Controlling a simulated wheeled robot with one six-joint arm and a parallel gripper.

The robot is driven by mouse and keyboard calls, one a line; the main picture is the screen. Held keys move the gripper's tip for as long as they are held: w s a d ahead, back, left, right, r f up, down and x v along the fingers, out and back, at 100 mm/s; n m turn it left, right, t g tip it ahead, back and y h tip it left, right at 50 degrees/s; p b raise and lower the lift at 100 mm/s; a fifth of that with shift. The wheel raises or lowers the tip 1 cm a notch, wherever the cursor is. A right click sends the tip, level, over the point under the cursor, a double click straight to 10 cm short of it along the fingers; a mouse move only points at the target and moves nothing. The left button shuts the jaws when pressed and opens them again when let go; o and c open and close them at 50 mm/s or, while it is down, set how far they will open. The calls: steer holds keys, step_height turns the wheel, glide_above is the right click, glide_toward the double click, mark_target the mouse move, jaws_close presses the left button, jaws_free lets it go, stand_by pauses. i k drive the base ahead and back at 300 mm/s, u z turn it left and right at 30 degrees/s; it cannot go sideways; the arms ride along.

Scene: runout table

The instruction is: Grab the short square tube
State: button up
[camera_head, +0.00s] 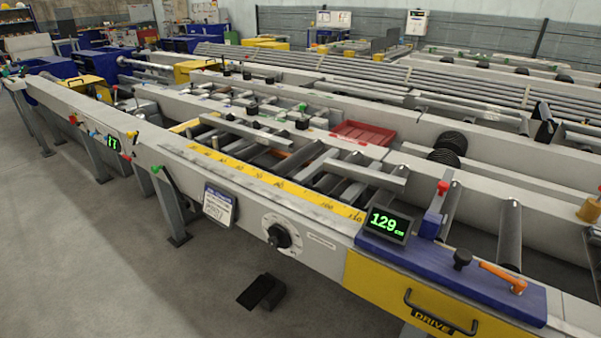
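A short grey square tube (366,175) lies on the runout table, just behind the yellow measuring scale and left of the green digital display. A longer grey bar (243,131) lies further left on the same table and also looks square in section. The picture is too small to tell whether either one is hollow. My gripper is not in view.
The yellow scale (275,188) runs along the table's front rail (190,160). A red tray (361,132) sits behind the tubes. The display (386,224), an orange lever (503,276) and a black knob (278,236) stand out near the front. The floor (110,260) at front left is mostly clear.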

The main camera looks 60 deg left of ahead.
mark_target(373, 178)
steer(key=u, duration=1.7)
steer(key=k, duration=0.65)
steer(key=u, duration=0.5)
steer(key=i, duration=1.5)
steer(key=z, duration=0.75)
steer(key=i, duration=0.55)
steer(key=z, duration=0.45)
